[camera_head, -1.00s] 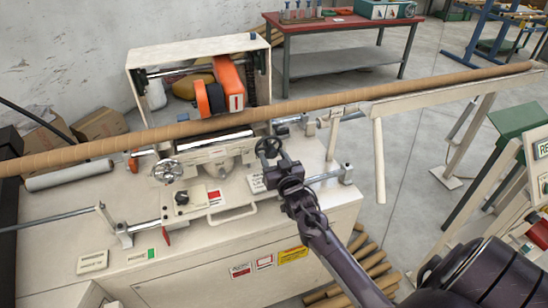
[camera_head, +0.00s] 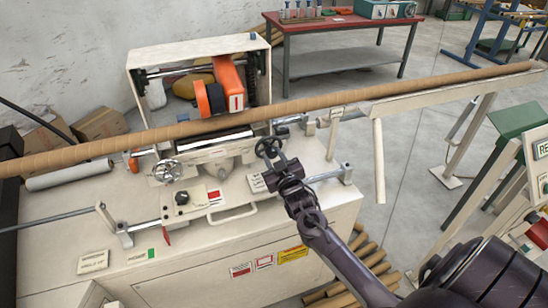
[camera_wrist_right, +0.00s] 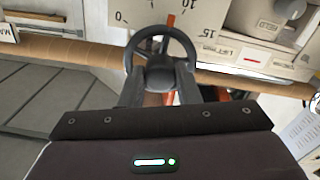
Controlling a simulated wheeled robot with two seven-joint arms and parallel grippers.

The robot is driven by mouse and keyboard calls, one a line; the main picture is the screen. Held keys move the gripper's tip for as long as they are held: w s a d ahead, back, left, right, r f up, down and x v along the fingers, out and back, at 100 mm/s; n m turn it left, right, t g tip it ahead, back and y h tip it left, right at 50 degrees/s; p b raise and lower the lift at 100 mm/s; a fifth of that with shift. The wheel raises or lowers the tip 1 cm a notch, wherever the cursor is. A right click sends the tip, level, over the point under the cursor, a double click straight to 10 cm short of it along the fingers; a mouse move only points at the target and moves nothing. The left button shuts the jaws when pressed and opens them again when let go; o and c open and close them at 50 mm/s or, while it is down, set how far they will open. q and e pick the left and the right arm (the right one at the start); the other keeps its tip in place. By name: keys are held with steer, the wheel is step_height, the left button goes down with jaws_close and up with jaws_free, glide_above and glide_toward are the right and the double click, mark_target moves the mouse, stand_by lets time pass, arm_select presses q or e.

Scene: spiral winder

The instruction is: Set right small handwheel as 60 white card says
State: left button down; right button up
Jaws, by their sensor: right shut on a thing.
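The right small handwheel (camera_head: 268,148) is a dark ring with spokes on the cream machine, right of its middle. My right gripper (camera_head: 274,167) is at the wheel's near side. In the right wrist view, the wheel's ring (camera_wrist_right: 160,34) stands upright, and the fingers of my right gripper (camera_wrist_right: 160,92) are shut on its hub from both sides. Behind it is a white scale plate (camera_wrist_right: 190,14) marked 0, 10 and 15, with a red pointer near the 10. A white card (camera_head: 256,183) lies left of the gripper, its print partly hidden and too small to read. My left gripper is not in view.
A larger silver handwheel (camera_head: 167,171) and a control box (camera_head: 190,198) stand to the left. A long brown tube (camera_head: 230,123) runs across behind the wheel. A steel rod (camera_head: 325,176) lies just right of my gripper.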

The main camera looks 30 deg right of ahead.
steer(key=shift+n, duration=2.2)
steer(key=o, duration=1)
steer(key=shift+c, duration=0.2)
steer(key=shift+s, duration=0.1)
steer(key=shift+s+a+f, duration=0.1)
steer(key=shift+s, duration=0.3)
steer(key=b+v, duration=0.1)
steer(key=v, duration=0.5)
steer(key=shift+s+b, duration=0.3)
steer(key=shift+s, duration=0.05)
